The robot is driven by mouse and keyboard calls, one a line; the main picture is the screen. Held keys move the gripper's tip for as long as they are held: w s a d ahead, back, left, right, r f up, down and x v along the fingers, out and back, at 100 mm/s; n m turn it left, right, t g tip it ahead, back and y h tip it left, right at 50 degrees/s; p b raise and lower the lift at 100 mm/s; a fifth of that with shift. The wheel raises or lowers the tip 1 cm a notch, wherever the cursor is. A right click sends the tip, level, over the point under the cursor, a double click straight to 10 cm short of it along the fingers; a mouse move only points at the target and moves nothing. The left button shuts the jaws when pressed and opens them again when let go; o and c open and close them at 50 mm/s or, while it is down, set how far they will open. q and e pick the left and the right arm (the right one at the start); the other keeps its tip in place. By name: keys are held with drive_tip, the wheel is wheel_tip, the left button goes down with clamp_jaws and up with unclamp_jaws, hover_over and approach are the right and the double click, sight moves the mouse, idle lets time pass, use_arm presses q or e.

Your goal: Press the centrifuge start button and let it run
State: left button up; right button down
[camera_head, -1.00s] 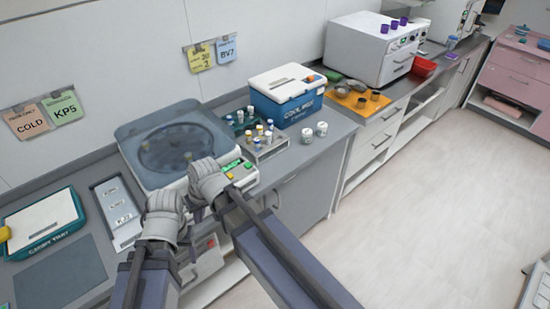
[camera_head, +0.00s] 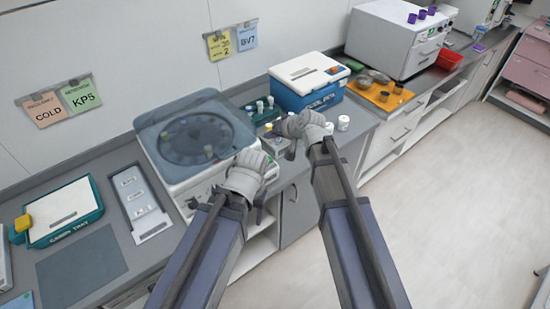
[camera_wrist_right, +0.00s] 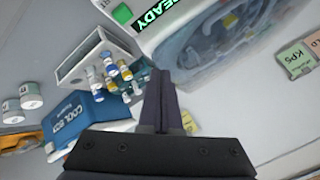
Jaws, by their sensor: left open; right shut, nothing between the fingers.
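The centrifuge (camera_head: 172,176) stands on the counter with its see-through lid down over a dark rotor. In the right wrist view its lit display (camera_wrist_right: 158,14) reads READY in green, with a green button (camera_wrist_right: 122,13) beside it. My left gripper (camera_head: 245,178) is open at the centrifuge's front right corner and covers much of the front panel; its fingertips are hard to make out. My right gripper (camera_head: 283,128) is shut and empty, right of the centrifuge near the vial rack; its closed fingers (camera_wrist_right: 163,88) show in the right wrist view, apart from the button.
The vial rack (camera_wrist_right: 75,65) stands close to my right gripper, beside the blue cool box (camera_head: 302,98). White-capped jars (camera_head: 343,123) stand near the counter's front edge. A teal tray (camera_head: 65,212) and a grey panel (camera_head: 140,205) lie left of the centrifuge.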

sight(270, 162)
drive_tip(key=shift+f, duration=0.1)
wheel_tip(270, 162, down, 9)
drive_tip(key=b, duration=0.8)
drive_tip(key=shift+b, duration=0.4)
idle(1.5)
drive_tip(key=shift+f+b, duration=0.25)
drive_tip(key=shift+b, duration=0.2)
